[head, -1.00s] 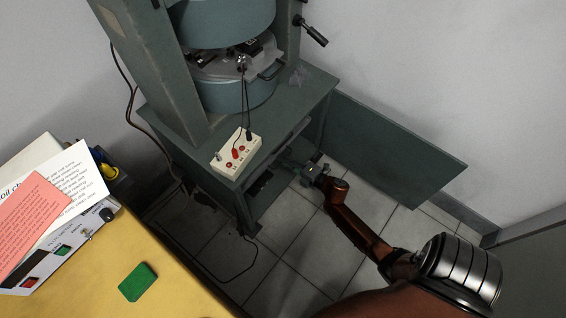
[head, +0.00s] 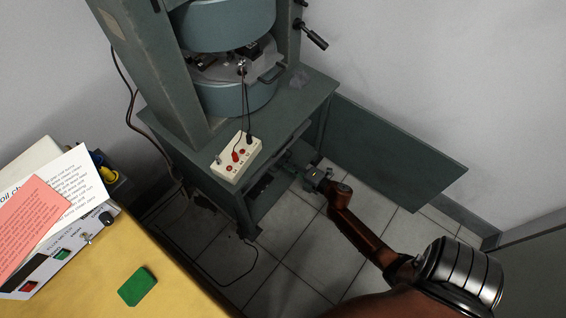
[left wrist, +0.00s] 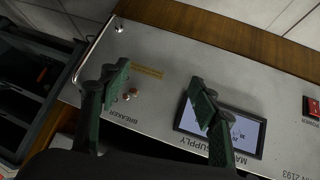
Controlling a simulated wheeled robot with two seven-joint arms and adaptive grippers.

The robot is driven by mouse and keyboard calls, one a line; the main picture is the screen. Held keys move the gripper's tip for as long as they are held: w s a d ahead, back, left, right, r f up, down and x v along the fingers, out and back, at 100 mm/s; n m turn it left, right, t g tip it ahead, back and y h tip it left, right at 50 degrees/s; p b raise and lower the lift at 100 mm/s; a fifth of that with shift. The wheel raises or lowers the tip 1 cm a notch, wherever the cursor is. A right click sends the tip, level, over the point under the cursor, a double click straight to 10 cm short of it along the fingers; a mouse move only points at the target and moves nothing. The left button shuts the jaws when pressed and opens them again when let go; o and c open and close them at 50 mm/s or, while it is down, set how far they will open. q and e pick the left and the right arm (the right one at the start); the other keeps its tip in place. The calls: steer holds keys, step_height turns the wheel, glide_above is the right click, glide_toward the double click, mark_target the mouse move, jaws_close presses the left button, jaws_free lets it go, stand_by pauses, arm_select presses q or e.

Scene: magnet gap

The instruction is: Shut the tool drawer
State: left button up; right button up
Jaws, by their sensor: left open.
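The grey-green bench (head: 304,90) under the magnet has a dark opening below its top. What looks like the tool drawer (head: 290,138) is just under the top's front edge; I cannot tell how far out it is. My right gripper (head: 309,172) is low in front of this opening, partly dark against it; whether it touches anything or how its fingers stand is unclear. My left gripper (left wrist: 160,90) is open and empty in the left wrist view, above the grey power supply panel (left wrist: 165,45). It is out of the head view.
A green panel (head: 400,150) stands out to the right of the bench. A white box with leads (head: 236,157) sits on the bench top. The yellow table (head: 185,285) holds a green block (head: 137,286) and papers (head: 75,185). A cable lies on the tiled floor (head: 285,255).

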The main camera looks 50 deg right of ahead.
steer(key=v, duration=1)
steer(key=shift+s, duration=0.1)
